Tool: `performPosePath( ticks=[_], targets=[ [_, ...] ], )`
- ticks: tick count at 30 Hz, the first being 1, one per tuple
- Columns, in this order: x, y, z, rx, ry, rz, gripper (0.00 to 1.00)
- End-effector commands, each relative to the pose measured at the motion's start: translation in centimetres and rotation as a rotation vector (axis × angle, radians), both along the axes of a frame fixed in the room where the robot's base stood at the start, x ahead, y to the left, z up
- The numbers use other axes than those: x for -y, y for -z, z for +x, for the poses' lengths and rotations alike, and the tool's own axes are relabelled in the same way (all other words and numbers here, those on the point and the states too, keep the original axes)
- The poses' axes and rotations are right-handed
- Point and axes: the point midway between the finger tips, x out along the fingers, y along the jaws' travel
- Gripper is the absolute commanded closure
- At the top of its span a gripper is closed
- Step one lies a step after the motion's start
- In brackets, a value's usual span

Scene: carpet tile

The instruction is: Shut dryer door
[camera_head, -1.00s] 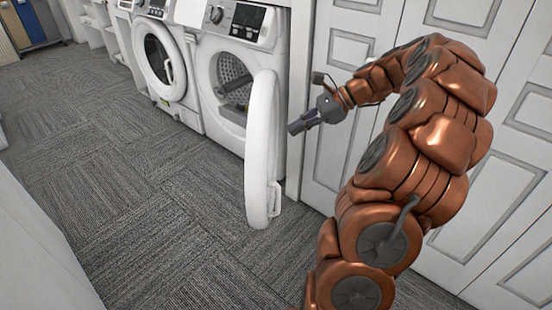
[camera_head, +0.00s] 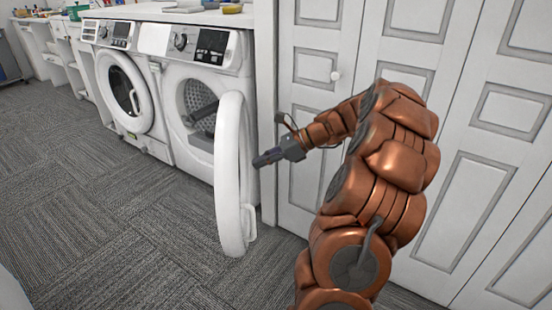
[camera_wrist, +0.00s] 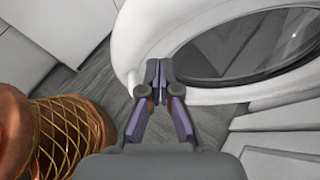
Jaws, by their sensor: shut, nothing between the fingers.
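The dryer (camera_head: 190,105) is the right one of two white front-loading machines in the head view. Its round door (camera_head: 231,185) stands wide open, swung out toward me and seen nearly edge-on. In the wrist view my gripper (camera_wrist: 160,85) points at the white door rim (camera_wrist: 150,35), with the dark door glass to the right. I cannot tell whether the fingertips touch the door.
A second machine (camera_head: 125,90) with its door closed stands left of the dryer. White panelled cabinet doors (camera_head: 320,60) rise on the right behind my arm. Small items lie on the counter (camera_head: 190,15) above. The grey carpet (camera_head: 100,225) in front is clear.

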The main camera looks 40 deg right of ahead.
Motion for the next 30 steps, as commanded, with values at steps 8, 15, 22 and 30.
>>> performPosePath(
  ticks=[8,15,22,30],
  targets=[
    [-2.6,0.3,2.3,0.0,-0.003,-0.001,1.0],
    [-3.2,0.1,2.8,0.0,-0.001,-0.001,1.0],
    [-3.2,0.1,2.8,0.001,0.0,-0.001,1.0],
    [-3.8,0.0,3.1,0.0,0.013,0.0,1.0]
  ],
)
